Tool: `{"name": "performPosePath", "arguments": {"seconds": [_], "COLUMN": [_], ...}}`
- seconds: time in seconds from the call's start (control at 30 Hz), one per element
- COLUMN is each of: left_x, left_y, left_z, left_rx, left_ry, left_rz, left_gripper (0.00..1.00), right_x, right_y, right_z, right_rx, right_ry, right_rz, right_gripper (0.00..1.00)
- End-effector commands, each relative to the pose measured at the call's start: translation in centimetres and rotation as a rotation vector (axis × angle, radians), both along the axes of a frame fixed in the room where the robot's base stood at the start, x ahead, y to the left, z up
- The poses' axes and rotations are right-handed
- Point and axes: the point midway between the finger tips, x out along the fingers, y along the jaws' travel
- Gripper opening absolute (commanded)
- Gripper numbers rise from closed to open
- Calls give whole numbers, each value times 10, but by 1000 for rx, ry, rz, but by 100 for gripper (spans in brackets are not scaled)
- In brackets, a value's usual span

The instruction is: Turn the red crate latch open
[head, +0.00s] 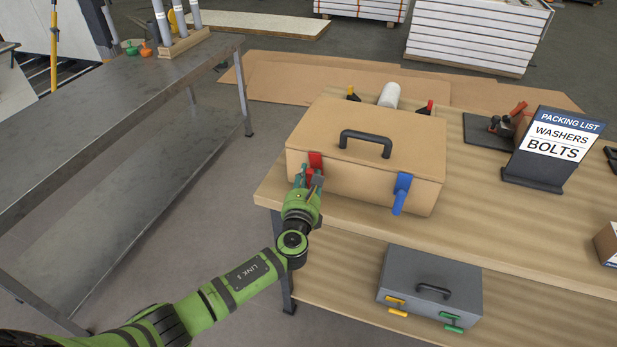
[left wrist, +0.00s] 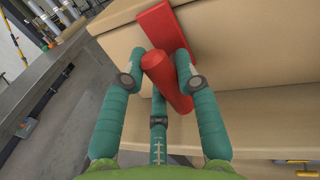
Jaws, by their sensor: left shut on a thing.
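The tan crate (head: 372,140) stands on the wooden table, its lid down and a black handle on top. The red crate latch (head: 316,160) is on the left of its front face. In the left wrist view the latch has a flat red plate (left wrist: 167,33) and a round red lever (left wrist: 166,80) sticking out towards me. My left gripper (head: 309,178) is shut on the lever, with its teal fingers on both sides of it in the left wrist view (left wrist: 162,68). A blue latch (head: 402,193) hangs down on the right of the front face. My right gripper is not in view.
A grey case (head: 430,284) with yellow and green latches lies on the lower shelf. A packing list sign (head: 553,150) stands right of the crate. A metal bench (head: 110,105) is at the left, with open floor between it and the table.

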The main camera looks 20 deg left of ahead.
Motion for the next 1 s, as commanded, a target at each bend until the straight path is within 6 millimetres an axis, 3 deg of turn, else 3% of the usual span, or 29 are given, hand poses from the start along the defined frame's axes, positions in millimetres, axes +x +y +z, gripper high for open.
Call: {"name": "performPosePath", "arguments": {"seconds": [1.0], "left_x": [0], "left_y": [6], "left_z": [-8], "left_rx": [-934], "left_ry": [30], "left_rz": [2], "left_gripper": [0], "right_x": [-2], "right_y": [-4], "right_z": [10], "right_rx": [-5], "right_ry": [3], "right_rz": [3], "right_gripper": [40]}}
